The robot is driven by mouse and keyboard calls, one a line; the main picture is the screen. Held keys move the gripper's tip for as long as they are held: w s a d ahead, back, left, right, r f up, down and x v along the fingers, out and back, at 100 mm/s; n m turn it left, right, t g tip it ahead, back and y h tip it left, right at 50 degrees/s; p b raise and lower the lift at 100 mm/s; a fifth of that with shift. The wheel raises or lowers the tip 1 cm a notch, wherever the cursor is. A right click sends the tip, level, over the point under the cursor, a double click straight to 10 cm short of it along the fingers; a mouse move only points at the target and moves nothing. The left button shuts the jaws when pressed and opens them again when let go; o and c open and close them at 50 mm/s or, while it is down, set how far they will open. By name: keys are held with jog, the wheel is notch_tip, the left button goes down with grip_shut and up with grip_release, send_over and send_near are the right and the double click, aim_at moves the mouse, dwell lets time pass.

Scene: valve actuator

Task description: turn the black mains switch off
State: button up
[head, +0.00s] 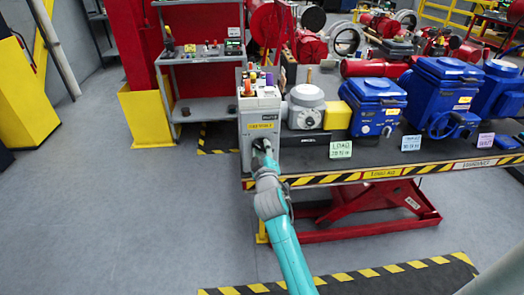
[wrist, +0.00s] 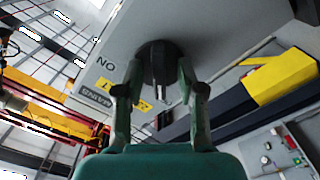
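The black mains switch (wrist: 160,62) is a dark round knob on a grey panel in the wrist view. My gripper (wrist: 160,75) has one finger on each side of the knob, and both fingertips appear to touch it. A light mark shows on the knob's near end. An ON label (wrist: 106,63) and a MAINS plate (wrist: 97,94) sit on the panel to the left of the knob. In the head view my gripper (head: 262,146) reaches the front of the grey cabinet (head: 261,104) and hides the switch there.
The cabinet stands at the left end of a bench with a striped front edge (head: 350,177). A grey round-topped unit (head: 306,104) and blue actuators (head: 374,102) stand to its right. A grey shelf trolley (head: 205,108) is behind left. Open floor (head: 120,210) lies at left.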

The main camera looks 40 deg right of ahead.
jog(key=v, duration=1.2)
dwell(0.4)
jog(key=s+a+f+n+y, duration=0.1)
jog(key=s+a+f+y, duration=0.2)
jog(key=s+a+f, duration=0.5)
jog(key=s+a+f+y, duration=0.4)
jog(key=s+a+f, duration=0.15)
jog(key=s, duration=0.45)
jog(key=s+a+r+m+y, duration=0.1)
jog(key=s+a+r, duration=0.1)
jog(key=s, duration=0.8)
jog(key=s+a+r+m+y, duration=0.1)
jog(key=s+a, duration=0.3)
jog(key=s, duration=0.7)
jog(key=shift+s+a+r+m+y, duration=0.15)
jog(key=shift+s+r+m+y, duration=0.15)
jog(key=shift+m+y, duration=0.2)
